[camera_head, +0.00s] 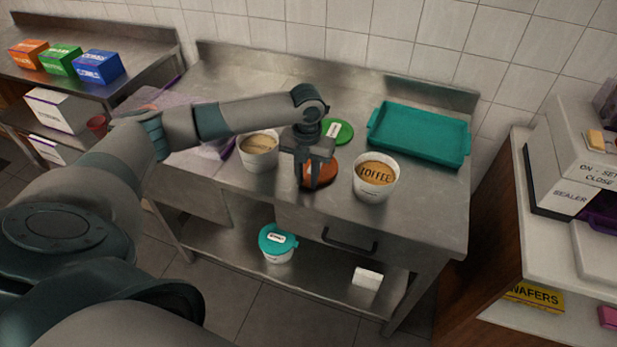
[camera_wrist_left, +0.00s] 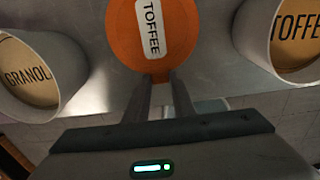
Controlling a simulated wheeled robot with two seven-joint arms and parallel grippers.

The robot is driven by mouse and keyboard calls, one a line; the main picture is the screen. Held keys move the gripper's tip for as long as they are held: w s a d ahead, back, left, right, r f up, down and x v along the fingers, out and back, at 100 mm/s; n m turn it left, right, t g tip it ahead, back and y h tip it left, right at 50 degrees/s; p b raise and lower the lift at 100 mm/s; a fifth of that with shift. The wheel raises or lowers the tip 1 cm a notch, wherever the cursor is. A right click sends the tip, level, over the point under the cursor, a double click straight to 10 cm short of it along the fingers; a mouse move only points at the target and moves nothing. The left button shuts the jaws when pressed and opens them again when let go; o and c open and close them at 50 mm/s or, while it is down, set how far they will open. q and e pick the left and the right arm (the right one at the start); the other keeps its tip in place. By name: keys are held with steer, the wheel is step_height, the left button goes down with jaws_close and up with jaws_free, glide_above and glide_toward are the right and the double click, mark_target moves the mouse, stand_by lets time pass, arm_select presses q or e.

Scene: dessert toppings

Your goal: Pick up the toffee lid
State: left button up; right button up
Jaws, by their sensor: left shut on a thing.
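The orange toffee lid (camera_head: 328,172) is at the middle front of the steel table, between two tubs. In the left wrist view the lid (camera_wrist_left: 184,38) shows a white TOFFEE label. My left gripper (camera_head: 309,184) points down at the lid, and its fingers hide part of it. In the wrist view its fingertips (camera_wrist_left: 163,80) are at the lid's near edge, shut on it. I cannot tell whether the lid is clear of the table. The toffee tub (camera_head: 375,178) stands open to the right; it also shows in the wrist view (camera_wrist_left: 290,42). My right gripper is not in view.
An open granola tub (camera_head: 259,151) stands left of the lid. A green lid (camera_head: 338,131) lies behind, and a teal tray (camera_head: 420,135) is at the back right. A teal-lidded tub (camera_head: 277,243) and a white block (camera_head: 367,277) are on the lower shelf.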

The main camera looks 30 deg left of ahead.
arm_select(q)
step_height(320, 180, up, 9)
steer(key=b, duration=0.2)
steer(key=shift+r+b, duration=0.15)
steer(key=shift+b, duration=0.15)
steer(key=shift+d, duration=0.15)
stand_by(0.4)
steer(key=s+d+n+b, duration=0.1)
steer(key=s+d+n, duration=0.5)
steer(key=n, duration=1)
steer(key=s+d+n+b, duration=0.1)
steer(key=s+d+n, duration=0.4)
steer(key=n, duration=1.2)
steer(key=d, duration=0.4)
steer(key=shift+s+r, duration=0.25)
steer(key=shift+s, duration=0.1)
steer(key=shift+w+d, duration=0.1)
